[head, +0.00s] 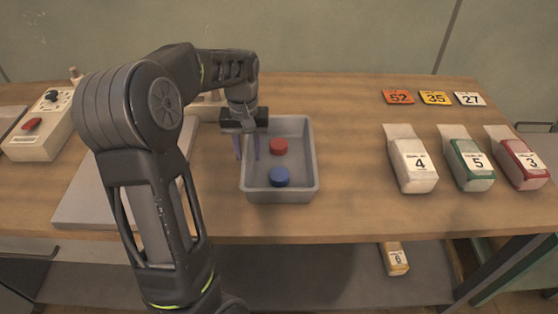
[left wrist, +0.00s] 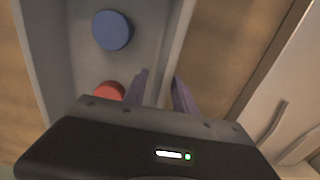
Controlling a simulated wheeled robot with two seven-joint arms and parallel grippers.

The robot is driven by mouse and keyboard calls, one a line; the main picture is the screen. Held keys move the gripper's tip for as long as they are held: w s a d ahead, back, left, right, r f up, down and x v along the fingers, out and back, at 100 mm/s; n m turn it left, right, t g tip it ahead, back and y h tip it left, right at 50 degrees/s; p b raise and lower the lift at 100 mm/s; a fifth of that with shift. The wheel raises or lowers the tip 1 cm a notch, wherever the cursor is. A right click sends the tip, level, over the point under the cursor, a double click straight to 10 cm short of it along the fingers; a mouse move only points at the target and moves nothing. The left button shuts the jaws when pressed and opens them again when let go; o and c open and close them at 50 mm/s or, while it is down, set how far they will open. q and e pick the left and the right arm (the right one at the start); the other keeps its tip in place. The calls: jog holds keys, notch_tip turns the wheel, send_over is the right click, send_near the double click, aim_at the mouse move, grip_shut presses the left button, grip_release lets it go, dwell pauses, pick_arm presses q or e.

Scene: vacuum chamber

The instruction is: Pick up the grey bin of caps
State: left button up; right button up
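The grey bin (head: 309,160) stands on the table in the head view. It holds a red cap (head: 279,146) and a blue cap (head: 279,177). My left gripper (head: 247,155) points down at the bin's left wall. Its two purple fingers are apart, one on the outer side and one on the inner side of that wall. In the left wrist view the bin's wall (left wrist: 181,38) runs up between the fingers (left wrist: 161,88), and the blue cap (left wrist: 112,30) and part of the red cap (left wrist: 109,92) show inside. I cannot tell whether the fingers touch the wall. My right gripper is out of view.
A grey board (head: 80,205) lies left of the bin, partly behind my arm. A control box (head: 40,130) with a red button is farther left. White (head: 412,165), green (head: 466,165) and red (head: 518,165) numbered bags stand at right, with number cards (head: 434,98) behind. Table between is clear.

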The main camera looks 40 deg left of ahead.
pick_arm(q)
jog(key=shift+c, duration=0.5)
grip_shut()
dwell(1.1)
